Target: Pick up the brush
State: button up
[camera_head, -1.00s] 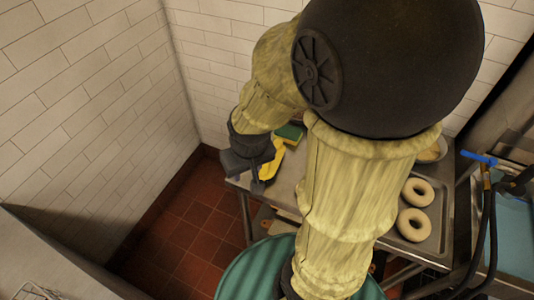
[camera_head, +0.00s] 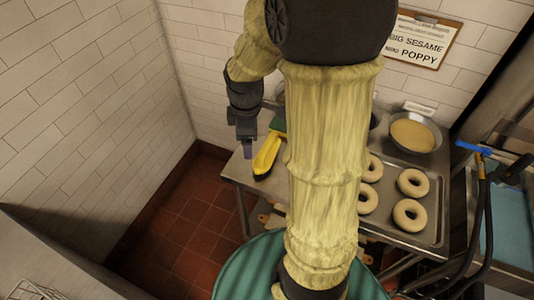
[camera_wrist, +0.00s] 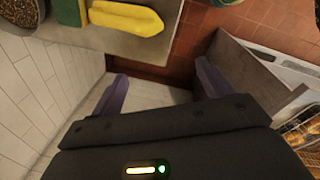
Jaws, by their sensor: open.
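The yellow brush (camera_head: 267,155) lies near the left edge of the steel table, partly shown beside my arm. In the wrist view the yellow brush (camera_wrist: 126,17) lies at the table edge at the top, beyond my fingers. My gripper (camera_head: 247,150) hangs just left of the brush, apart from it. In the wrist view my gripper (camera_wrist: 162,90) is open, with two purple fingers spread and nothing between them; white wall and floor show behind.
A green and yellow sponge-like block (camera_wrist: 70,12) lies beside the brush. Bagels (camera_head: 412,182) lie on a tray (camera_head: 433,232) at right, near a bowl (camera_head: 412,132). A teal round container (camera_head: 245,268) stands in front. Tiled wall (camera_head: 90,100) bounds the left; red floor (camera_head: 190,225) is open.

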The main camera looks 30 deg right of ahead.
aim_at(267, 145)
jog(key=w+d+n+g, duration=0.1)
jog(key=w+d+n, duration=0.4)
jog(key=n, duration=0.8)
jog(key=d, duration=0.3)
jog(key=shift+w+d+r+b, duration=0.2)
jog(key=shift+d+r+b, duration=0.05)
jog(key=shift+b, duration=0.05)
jog(key=shift+f, duration=0.15)
notch_tip(267, 145, down, 12)
jog(key=f, duration=0.2)
jog(key=f+p, duration=0.1)
jog(key=f, duration=0.2)
jog(key=shift+s+a+f, duration=0.1)
jog(key=shift+s+a, duration=0.05)
jog(key=shift+a, duration=0.05)
